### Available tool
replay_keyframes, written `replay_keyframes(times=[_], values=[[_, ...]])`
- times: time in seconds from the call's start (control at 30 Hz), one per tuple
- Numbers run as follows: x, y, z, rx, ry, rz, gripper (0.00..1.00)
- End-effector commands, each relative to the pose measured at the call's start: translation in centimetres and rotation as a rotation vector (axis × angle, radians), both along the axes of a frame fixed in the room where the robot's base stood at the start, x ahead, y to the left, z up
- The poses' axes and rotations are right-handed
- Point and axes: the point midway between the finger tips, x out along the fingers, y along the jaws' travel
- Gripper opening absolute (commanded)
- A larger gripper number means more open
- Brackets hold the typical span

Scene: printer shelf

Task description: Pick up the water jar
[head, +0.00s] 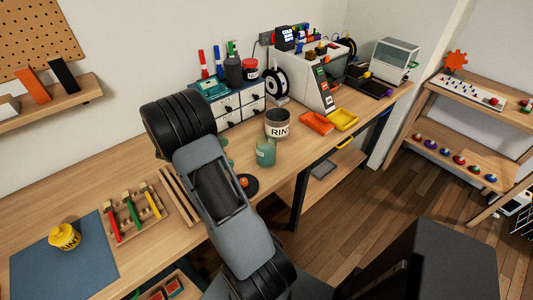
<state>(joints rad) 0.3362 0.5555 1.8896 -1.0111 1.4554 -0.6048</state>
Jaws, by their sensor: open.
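A teal, see-through jar (265,152) with a small pale label stands upright near the front edge of the wooden workbench. Its label is too small to read, and it looks like the water jar. Behind it stands a larger grey pot marked "RIN..." (278,125). Another greenish thing (226,154) shows just left of the teal jar, partly hidden by my arm. My arm crosses the middle of the view, and its fingers do not show, so my gripper's place relative to the jar is hidden.
A dark round pad with an orange knob (243,183) lies in front of the jar. An orange tray (317,122) and a yellow tray (344,119) lie to the right. A wooden brush rack (130,212), blue mat (63,262) and yellow pot (64,237) are left.

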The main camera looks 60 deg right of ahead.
Motion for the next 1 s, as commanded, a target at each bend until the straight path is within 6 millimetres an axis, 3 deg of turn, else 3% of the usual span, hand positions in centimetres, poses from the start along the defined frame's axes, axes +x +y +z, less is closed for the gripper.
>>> replay_keyframes(times=[0.43, 0.77, 1.0], values=[[-3.9, -5.7, -2.9, -0.012, 0.064, 0.009, 1.00], [-5.3, -7.3, -3.8, -0.011, 0.061, 0.011, 1.00], [-6.9, -9.8, -4.5, -0.011, 0.061, 0.009, 1.00]])
